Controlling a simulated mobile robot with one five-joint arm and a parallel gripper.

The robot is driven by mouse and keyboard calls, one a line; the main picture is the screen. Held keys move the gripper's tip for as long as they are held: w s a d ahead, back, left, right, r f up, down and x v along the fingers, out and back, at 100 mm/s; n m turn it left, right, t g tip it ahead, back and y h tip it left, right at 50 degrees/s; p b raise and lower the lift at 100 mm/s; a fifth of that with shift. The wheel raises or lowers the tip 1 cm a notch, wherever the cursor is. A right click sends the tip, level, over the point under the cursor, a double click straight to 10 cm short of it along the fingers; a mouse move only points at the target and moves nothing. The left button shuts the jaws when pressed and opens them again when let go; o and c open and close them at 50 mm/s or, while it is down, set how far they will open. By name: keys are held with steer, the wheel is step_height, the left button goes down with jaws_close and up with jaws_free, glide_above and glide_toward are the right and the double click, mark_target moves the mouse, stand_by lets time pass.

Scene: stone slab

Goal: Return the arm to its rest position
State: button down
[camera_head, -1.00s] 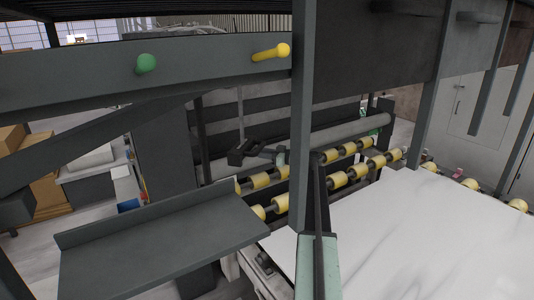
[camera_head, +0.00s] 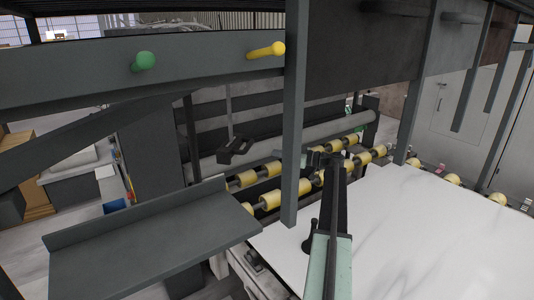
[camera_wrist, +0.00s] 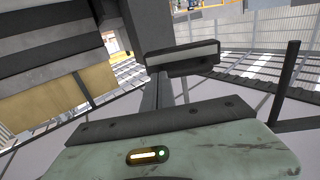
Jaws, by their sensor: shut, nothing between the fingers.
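In the head view my arm rises from the bottom centre as a pale green link and a dark link. Its far end lies in front of the yellow rollers, and I cannot make out the fingers there. In the wrist view a pale green housing with a small lit indicator fills the bottom. Beyond it is my gripper (camera_wrist: 183,57), a dark bar with a pale strip. It is shut, with no object visible in it.
A grey upright post (camera_head: 293,120) stands just left of my arm. A white stone slab (camera_head: 420,235) lies to the right by yellow rollers (camera_head: 270,200). A dark shelf (camera_head: 150,245) is at lower left. A beam with green (camera_head: 144,61) and yellow (camera_head: 266,49) knobs crosses above.

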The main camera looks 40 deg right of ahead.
steer(key=shift+s+d, duration=0.1)
steer(key=shift+s, duration=0.1)
stand_by(0.4)
steer(key=w+a+f+m+g+b, duration=0.1)
steer(key=a+f+g+b, duration=0.25)
steer(key=a+f, duration=0.8)
steer(key=a+f+g+b, duration=0.35)
steer(key=a+f, duration=0.25)
steer(key=a, duration=1.1)
steer(key=w+a+f+m+g+b, duration=0.1)
steer(key=a+f+g+b, duration=0.25)
steer(key=a+f, duration=0.8)
steer(key=s+a+f+m+g+h+b, duration=0.1)
steer(key=s+a+f+g+h+b, duration=0.1)
steer(key=s+a+f, duration=0.4)
steer(key=s+a+f+m+g+h+b, duration=0.2)
steer(key=s+a+f+h, duration=0.4)
steer(key=s+a, duration=0.4)
steer(key=a+g+b, duration=0.1)
steer(key=a+b, duration=0.1)
steer(key=a, duration=0.2)
steer(key=shift+s+m+b, duration=0.3)
steer(key=shift+s+b, duration=0.05)
steer(key=shift+d, duration=0.1)
